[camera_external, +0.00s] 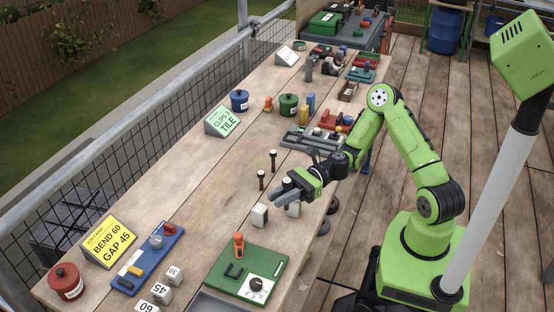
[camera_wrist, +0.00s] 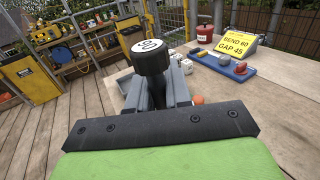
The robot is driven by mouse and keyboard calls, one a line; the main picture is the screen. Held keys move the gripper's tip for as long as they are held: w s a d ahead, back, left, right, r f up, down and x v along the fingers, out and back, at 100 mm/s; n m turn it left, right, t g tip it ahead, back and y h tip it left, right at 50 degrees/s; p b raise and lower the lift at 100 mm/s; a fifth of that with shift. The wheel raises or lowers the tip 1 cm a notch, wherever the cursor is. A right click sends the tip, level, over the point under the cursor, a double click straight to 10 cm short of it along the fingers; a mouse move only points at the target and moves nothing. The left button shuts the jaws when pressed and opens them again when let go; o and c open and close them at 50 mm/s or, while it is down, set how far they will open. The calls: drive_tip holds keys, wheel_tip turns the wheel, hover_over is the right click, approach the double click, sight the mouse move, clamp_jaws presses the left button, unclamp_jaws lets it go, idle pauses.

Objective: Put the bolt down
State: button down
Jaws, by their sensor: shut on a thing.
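A black bolt with a numbered white top on its round head (camera_wrist: 151,58) stands up between the grey fingers of my gripper (camera_wrist: 157,98) in the wrist view. My gripper is shut on it. In the camera_external view my gripper (camera_external: 284,190) is low over the near middle of the wooden bench (camera_external: 195,180). The held bolt is hard to make out there. Two other dark bolts stand upright on the bench just behind my gripper, one farther (camera_external: 273,154) and one nearer (camera_external: 261,174).
White blocks (camera_external: 260,215) stand close below my gripper. A green board with an orange-handled tool and a dial (camera_external: 263,264) lies toward the front. A blue tray (camera_external: 147,259) and yellow job card (camera_external: 110,242) are at left. Bare wood lies between the card and bolts.

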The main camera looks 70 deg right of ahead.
sight(283, 183)
wheel_tip(283, 183, up, 4)
drive_tip(key=shift+r+p, duration=0.2)
drive_tip(key=shift+p, duration=0.35)
drive_tip(key=w+d+f+m+t+h+b, duration=0.2)
drive_tip(key=w+d+f+m+t+h, duration=0.15)
drive_tip(key=w+d, duration=0.4)
drive_tip(key=w+d+f+m+t+h+b, duration=0.25)
drive_tip(key=w+d+f+h, duration=0.2)
drive_tip(key=d, duration=0.55)
drive_tip(key=w+d+m+t+h+b, duration=0.1)
drive_tip(key=w+d+m+t+h, duration=0.25)
drive_tip(key=d, duration=0.75)
drive_tip(key=w+d+m+g+h+b, duration=0.15)
drive_tip(key=d+m+h, duration=0.35)
drive_tip(key=d, duration=0.6)
drive_tip(key=shift+n+t+h, duration=0.35)
drive_tip(key=shift+n+t, duration=0.15)
drive_tip(key=shift+n, duration=0.25)
wheel_tip(283, 183, down, 10)
drive_tip(key=b, duration=0.3)
drive_tip(key=shift+d+b, duration=0.15)
drive_tip(key=shift+b, duration=0.15)
drive_tip(key=shift+f, duration=0.1)
drive_tip(key=c, duration=1.1)
unclamp_jaws()
drive_tip(key=shift+o, duration=0.2)
